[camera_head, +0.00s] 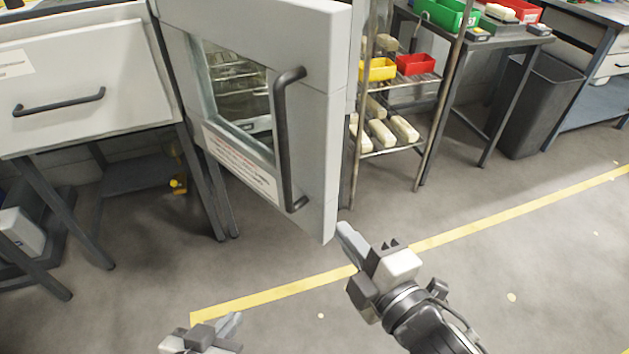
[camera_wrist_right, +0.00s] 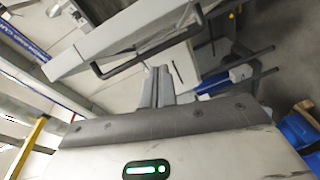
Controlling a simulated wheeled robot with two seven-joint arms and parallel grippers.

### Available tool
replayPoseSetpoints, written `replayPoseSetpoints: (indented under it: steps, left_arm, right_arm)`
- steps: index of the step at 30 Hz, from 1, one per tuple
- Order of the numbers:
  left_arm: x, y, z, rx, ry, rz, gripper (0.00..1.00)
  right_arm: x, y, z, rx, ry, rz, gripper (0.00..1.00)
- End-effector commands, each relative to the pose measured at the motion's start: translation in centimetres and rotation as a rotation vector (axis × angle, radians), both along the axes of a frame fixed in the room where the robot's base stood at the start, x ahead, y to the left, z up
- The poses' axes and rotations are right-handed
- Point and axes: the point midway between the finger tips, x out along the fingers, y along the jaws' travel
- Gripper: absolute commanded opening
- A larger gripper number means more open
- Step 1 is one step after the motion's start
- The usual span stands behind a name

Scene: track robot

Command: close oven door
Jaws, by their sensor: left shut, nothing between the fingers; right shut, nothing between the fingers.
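The oven door (camera_head: 325,120) is light grey with a glass window (camera_head: 240,90) and a dark vertical bar handle (camera_head: 283,140). It stands swung open, reaching out toward me. My right gripper (camera_head: 343,230) is shut and empty, just right of the door's lower outer corner; I cannot tell whether it touches. In the right wrist view the shut fingers (camera_wrist_right: 158,85) show close to the door (camera_wrist_right: 120,40) and its handle (camera_wrist_right: 150,52). My left gripper (camera_head: 232,320) is low at the bottom edge of the head view, shut and empty, apart from the door.
A drawer cabinet (camera_head: 80,85) on dark legs stands left of the door. A wire rack (camera_head: 385,150) with yellow (camera_head: 378,69) and red bins (camera_head: 415,64) stands close to its right. A dark waste bin (camera_head: 535,105) is further right. The floor with a yellow line (camera_head: 500,217) is clear.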

Motion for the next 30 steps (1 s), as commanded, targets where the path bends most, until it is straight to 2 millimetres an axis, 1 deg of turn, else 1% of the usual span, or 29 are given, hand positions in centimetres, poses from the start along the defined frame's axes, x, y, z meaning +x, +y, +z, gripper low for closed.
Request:
replayPoseSetpoints:
  steps: [1,3,5,8,18,20,24,30]
  left_arm:
    - [0.1,0.0,-0.1,-0.004,-0.004,0.001,0.00]
    - [0.1,-0.1,0.1,-0.007,-0.006,0.002,0.00]
    - [0.1,-0.1,0.2,-0.009,-0.007,0.003,0.00]
    - [0.1,-0.1,0.4,-0.008,-0.006,0.004,0.00]
    - [-0.2,0.0,0.2,-0.001,0.003,0.004,0.00]
    - [-0.2,0.0,0.1,-0.001,0.005,0.004,0.00]
    - [-0.3,0.0,0.2,0.004,0.010,0.004,0.00]
    - [-0.4,0.1,0.0,0.009,0.016,0.003,0.00]
  right_arm:
    - [0.1,0.7,0.8,-0.071,-0.078,0.029,0.00]
    - [0.2,1.3,1.5,-0.136,-0.147,0.052,0.00]
    - [0.5,1.7,1.9,-0.162,-0.173,0.059,0.00]
    - [1.5,2.4,2.0,-0.167,-0.177,0.060,0.00]
    - [7.7,6.0,1.9,-0.162,-0.172,0.057,0.00]
    - [8.6,6.6,2.0,-0.161,-0.171,0.057,0.00]
    - [10.2,5.0,1.9,-0.167,-0.169,0.057,0.00]
    - [11.3,3.8,1.8,-0.164,-0.168,0.057,0.00]
